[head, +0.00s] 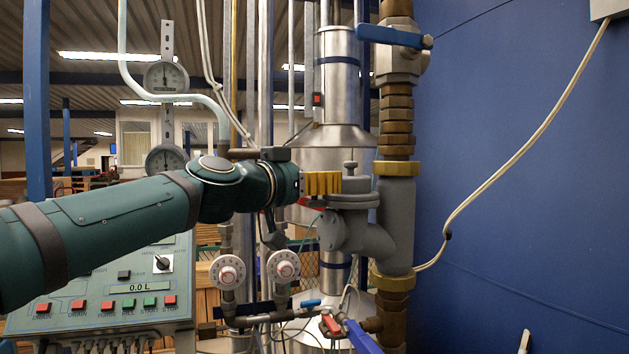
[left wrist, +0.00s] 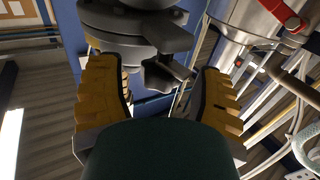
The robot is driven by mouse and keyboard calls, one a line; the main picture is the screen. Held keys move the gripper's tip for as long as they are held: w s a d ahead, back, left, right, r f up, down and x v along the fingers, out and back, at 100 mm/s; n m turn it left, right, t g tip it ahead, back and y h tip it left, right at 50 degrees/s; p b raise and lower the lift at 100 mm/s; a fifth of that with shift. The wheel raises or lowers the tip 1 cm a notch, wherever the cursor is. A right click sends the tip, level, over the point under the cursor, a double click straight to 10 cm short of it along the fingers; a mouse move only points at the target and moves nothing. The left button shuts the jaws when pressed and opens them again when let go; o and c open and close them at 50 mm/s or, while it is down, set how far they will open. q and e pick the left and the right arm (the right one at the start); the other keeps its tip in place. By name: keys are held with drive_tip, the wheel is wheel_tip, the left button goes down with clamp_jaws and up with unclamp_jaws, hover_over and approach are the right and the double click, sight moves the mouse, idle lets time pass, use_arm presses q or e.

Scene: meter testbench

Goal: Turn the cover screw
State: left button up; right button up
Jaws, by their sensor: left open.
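The grey meter body (head: 380,235) stands on the vertical pipe, with a round flanged cover (head: 352,201) on top. A small grey cover screw (head: 350,168) sticks up from the cover's middle. My left gripper (head: 338,183) reaches in from the left with yellow fingers, at the height of the cover and beside the screw. In the left wrist view the gripper (left wrist: 160,72) is open, with one yellow finger on each side. A grey winged part, seemingly the cover screw (left wrist: 165,75), shows between the fingers below round grey discs. Contact cannot be told. My right gripper is not in view.
A blue-handled valve (head: 393,37) sits above on the pipe. Two round dials (head: 228,271) and a red and a blue lever (head: 331,324) are below. A control panel (head: 110,295) stands at the lower left. The blue wall (head: 530,190) at right has free room before it.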

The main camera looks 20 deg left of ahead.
use_arm(q)
drive_tip(key=v, duration=1.1)
drive_tip(key=shift+s+a, duration=0.25)
drive_tip(key=shift+s, duration=0.1)
